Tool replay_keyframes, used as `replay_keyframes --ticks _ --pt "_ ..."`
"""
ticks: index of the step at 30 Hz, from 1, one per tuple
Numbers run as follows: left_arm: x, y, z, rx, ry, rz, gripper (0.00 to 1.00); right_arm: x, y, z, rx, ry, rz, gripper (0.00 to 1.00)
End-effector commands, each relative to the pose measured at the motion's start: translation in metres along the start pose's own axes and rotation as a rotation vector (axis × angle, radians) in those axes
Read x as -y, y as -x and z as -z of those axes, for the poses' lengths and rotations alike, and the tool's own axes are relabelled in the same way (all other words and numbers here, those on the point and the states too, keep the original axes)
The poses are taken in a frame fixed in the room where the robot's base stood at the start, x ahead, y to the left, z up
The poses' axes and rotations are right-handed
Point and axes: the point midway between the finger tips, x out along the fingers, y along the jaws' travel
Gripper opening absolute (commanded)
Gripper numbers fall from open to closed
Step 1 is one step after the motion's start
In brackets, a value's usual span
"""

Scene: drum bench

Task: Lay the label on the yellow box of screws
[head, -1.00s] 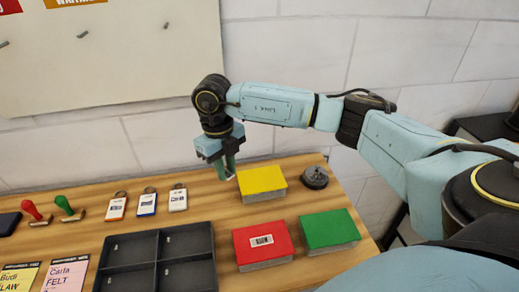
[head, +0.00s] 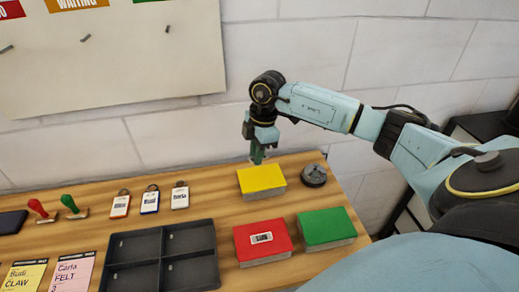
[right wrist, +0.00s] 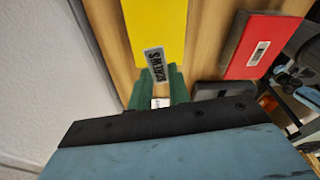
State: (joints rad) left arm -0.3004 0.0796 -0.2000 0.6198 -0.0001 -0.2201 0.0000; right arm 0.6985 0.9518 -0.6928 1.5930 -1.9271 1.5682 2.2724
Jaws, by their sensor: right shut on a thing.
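The yellow box (head: 262,179) stands at the back of the bench, and its yellow top fills the upper middle of the right wrist view (right wrist: 158,22). My right gripper (head: 258,158) points down at the box's far edge. In the right wrist view its green fingers (right wrist: 158,80) are shut on a small grey label (right wrist: 156,64) with dark print that seems to read "screws". The label overlaps the edge of the yellow top in that view; I cannot tell whether it touches. In the head view the label is not discernible. My left gripper is not in view.
A red box (head: 262,243) with a label on it and a green box (head: 327,229) stand in front. A dark round object (head: 314,175) is close right of the yellow box. A dark divided tray (head: 160,256), key tags (head: 150,200) and stamps (head: 73,207) lie to the left.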

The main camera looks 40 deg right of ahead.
Motion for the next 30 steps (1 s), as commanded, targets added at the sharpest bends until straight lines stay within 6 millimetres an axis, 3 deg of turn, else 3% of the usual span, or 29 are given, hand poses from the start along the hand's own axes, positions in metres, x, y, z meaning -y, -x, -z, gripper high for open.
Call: replay_keyframes --ticks 6,14,30 --pt "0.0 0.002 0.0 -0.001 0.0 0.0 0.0 -0.001 0.001 -0.009 -0.001 -0.156 -0.025 0.11" --pt "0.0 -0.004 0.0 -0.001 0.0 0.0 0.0 -0.001 -0.006 -0.011 -0.002 -0.175 -0.027 0.11" --pt "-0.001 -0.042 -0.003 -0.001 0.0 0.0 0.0 0.0 -0.047 -0.017 -0.002 -0.172 -0.026 0.11"
